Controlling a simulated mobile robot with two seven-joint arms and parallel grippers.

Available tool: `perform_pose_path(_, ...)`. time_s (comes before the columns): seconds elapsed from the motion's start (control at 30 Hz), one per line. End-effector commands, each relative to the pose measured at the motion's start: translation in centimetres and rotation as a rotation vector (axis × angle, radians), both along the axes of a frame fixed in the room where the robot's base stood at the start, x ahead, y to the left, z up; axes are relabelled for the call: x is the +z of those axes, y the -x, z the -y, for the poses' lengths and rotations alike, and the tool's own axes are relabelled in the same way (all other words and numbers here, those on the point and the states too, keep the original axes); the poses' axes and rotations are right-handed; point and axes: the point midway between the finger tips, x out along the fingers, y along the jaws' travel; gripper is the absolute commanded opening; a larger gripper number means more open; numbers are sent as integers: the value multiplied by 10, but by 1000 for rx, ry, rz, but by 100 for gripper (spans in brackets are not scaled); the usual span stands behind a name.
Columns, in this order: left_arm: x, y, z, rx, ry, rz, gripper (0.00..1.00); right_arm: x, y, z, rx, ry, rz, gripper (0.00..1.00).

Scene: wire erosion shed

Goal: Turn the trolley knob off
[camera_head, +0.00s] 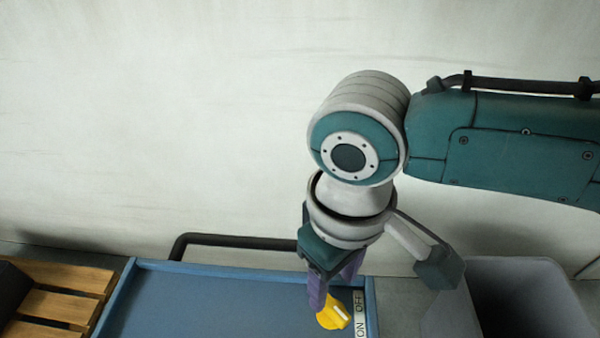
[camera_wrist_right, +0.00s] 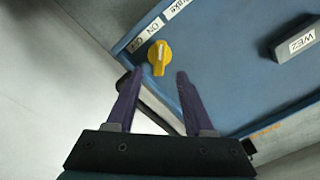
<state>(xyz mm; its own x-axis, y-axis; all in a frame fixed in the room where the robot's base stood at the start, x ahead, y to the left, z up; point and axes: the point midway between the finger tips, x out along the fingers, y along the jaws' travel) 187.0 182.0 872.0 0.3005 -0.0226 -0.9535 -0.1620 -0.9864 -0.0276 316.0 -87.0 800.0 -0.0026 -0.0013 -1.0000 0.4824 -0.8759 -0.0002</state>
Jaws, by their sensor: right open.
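The yellow trolley knob (camera_head: 333,314) sits on the blue trolley top (camera_head: 220,305), beside white labels reading ON and OFF (camera_head: 359,301). In the right wrist view the knob (camera_wrist_right: 158,58) has a pale line on its ridge; I cannot tell for sure which label it points to. My right gripper (camera_head: 335,288) is open, its purple fingers pointing down at the knob. In the wrist view the knob shows just beyond and between the fingertips (camera_wrist_right: 159,74), with no clear contact. My left gripper is out of view.
A dark block marked WEZ (camera_wrist_right: 295,41) lies on the trolley top in the wrist view. A black trolley handle (camera_head: 235,241) runs along the back. A grey bin (camera_head: 440,315) stands at right, a wooden pallet (camera_head: 60,305) at left. A pale wall is behind.

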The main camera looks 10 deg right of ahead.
Motion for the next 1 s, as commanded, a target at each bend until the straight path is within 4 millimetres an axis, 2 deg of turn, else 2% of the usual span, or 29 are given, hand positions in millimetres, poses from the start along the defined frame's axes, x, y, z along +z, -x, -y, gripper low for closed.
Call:
perform_pose_path(0.03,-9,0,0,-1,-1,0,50,-15,1,0,0,2,-2,52)
perform_pose_path(0.1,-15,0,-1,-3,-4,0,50,-28,0,0,0,0,-1,52)
perform_pose_path(0.3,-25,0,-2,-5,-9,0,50,-53,0,-1,1,-1,0,52)
perform_pose_path(0.67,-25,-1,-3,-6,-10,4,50,-57,0,-1,2,-2,1,52)
perform_pose_path(1.0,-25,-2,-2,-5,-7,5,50,-57,0,-1,2,-2,1,15)
